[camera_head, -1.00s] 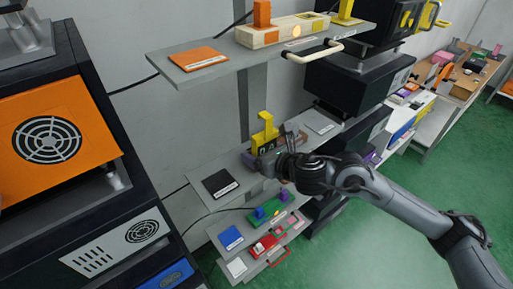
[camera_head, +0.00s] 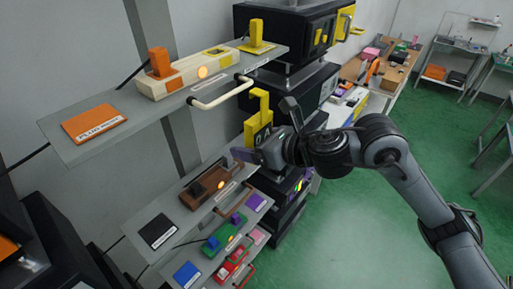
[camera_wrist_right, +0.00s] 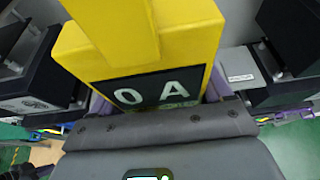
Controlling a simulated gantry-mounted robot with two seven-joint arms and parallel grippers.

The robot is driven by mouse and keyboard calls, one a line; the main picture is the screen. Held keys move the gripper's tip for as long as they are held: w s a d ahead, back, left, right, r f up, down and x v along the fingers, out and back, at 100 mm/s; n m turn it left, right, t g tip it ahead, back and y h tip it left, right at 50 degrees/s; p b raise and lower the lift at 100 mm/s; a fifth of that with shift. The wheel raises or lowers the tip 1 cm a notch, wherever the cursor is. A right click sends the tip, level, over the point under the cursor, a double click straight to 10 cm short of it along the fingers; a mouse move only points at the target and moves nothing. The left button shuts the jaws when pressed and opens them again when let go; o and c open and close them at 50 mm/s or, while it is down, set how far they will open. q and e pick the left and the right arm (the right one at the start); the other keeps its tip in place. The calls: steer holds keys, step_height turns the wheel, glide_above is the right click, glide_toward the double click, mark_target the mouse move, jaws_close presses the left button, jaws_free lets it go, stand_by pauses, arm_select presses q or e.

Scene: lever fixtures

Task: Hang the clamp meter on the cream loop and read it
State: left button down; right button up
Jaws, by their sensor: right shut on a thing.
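The yellow clamp meter (camera_head: 258,118) is in my right gripper (camera_head: 252,150), held upright in front of the shelves, apart from them. Its dark display reads "0 A" in the right wrist view (camera_wrist_right: 158,92), where the purple fingers of my right gripper (camera_wrist_right: 157,104) lie on both sides of its body. The cream loop (camera_head: 222,94) sticks out from the front edge of the upper shelf, up and left of the meter, with a visible gap between them. My left gripper is not in view.
The upper shelf (camera_head: 75,152) carries a cream power strip (camera_head: 180,82) with an orange plug (camera_head: 158,62), a lit lamp and an orange pad (camera_head: 95,122). Lower shelves hold brown, green and red strips. Black cabinets (camera_head: 290,85) stand behind the meter. Green floor lies open at right.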

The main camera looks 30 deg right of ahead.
steer(key=r+b+x, duration=0.1)
steer(key=x, duration=0.6)
steer(key=shift+w+a+r, duration=0.2)
steer(key=shift+w, duration=0.25)
stand_by(0.4)
steer(key=o, duration=1.1)
